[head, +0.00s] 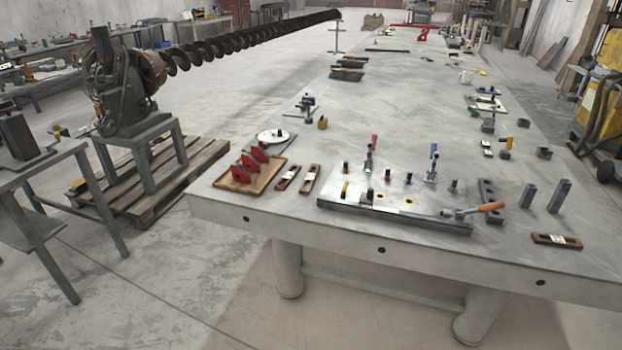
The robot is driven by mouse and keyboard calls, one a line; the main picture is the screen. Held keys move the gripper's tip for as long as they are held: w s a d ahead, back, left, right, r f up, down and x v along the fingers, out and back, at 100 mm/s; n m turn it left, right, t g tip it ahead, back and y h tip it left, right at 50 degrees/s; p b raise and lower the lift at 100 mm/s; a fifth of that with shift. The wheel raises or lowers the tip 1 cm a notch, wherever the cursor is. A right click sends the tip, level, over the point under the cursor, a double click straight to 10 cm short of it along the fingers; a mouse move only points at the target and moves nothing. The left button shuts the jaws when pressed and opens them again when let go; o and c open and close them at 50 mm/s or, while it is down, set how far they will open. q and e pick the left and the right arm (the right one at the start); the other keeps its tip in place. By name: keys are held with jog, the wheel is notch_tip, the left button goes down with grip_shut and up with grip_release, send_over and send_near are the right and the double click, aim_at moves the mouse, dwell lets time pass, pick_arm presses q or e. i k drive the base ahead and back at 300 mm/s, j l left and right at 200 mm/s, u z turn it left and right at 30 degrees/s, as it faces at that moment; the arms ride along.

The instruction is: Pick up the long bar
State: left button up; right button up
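A large grey work table (260,190) fills the middle and right of the head view. A thin dark bar (387,50) lies flat near its far end and looks like the long bar, though it is small at this distance. A long dark auger screw (255,40) runs from the positioner (120,85) at the left towards the back, beside the table. Neither of my grippers shows in this view, so their state is hidden.
Near the table's front edge are a wooden tray with red pieces (250,172), a metal plate with clamps (350,200), a hammer (475,210) and grey blocks (560,194). A wooden pallet (170,180) lies below the positioner. The table's middle (400,110) is mostly clear.

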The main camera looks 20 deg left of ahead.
aim_at(310, 178)
jog(key=i+j+z, duration=0.1)
jog(key=j, duration=0.35)
jog(key=i+j+z, duration=0.15)
jog(key=j, duration=0.25)
jog(key=i+j+z, duration=0.1)
jog(key=j, duration=0.35)
jog(key=i, duration=0.05)
